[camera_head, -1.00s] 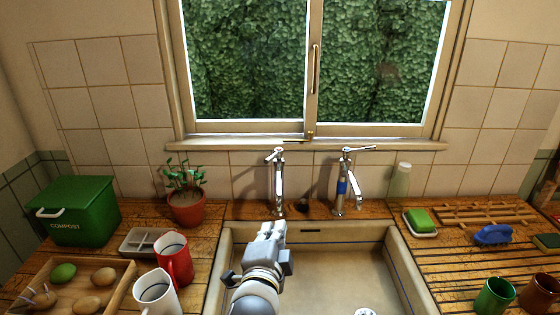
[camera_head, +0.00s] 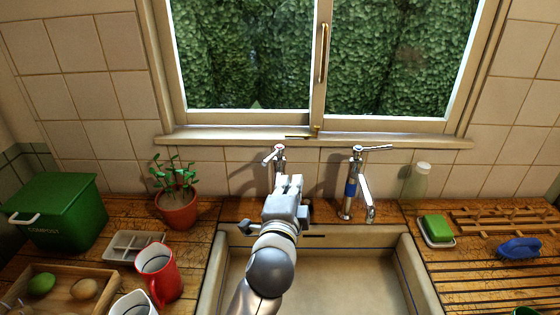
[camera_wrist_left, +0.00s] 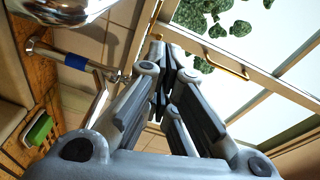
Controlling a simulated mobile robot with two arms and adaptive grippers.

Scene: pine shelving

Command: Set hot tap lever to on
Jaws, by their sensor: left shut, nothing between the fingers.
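Two chrome taps stand behind the sink. The left tap (camera_head: 279,155) has a short lever on top; its lower part is hidden behind my left gripper. The right tap (camera_head: 346,207) has a blue band and its lever (camera_head: 374,148) points right. The blue band marks the right tap as likely cold, so the left is likely hot; any band on the left is hidden. My left gripper (camera_head: 289,183) is shut and empty, in front of the left tap. In the left wrist view the blue-banded tap (camera_wrist_left: 100,72) and a close chrome part (camera_wrist_left: 70,10) show.
The sink (camera_head: 330,270) is open below my arm. A potted plant (camera_head: 177,208), red mug (camera_head: 160,275) and green compost bin (camera_head: 60,215) stand left. A bottle (camera_head: 418,184) and green soap (camera_head: 436,228) are right. The window sill (camera_head: 380,142) is behind the taps.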

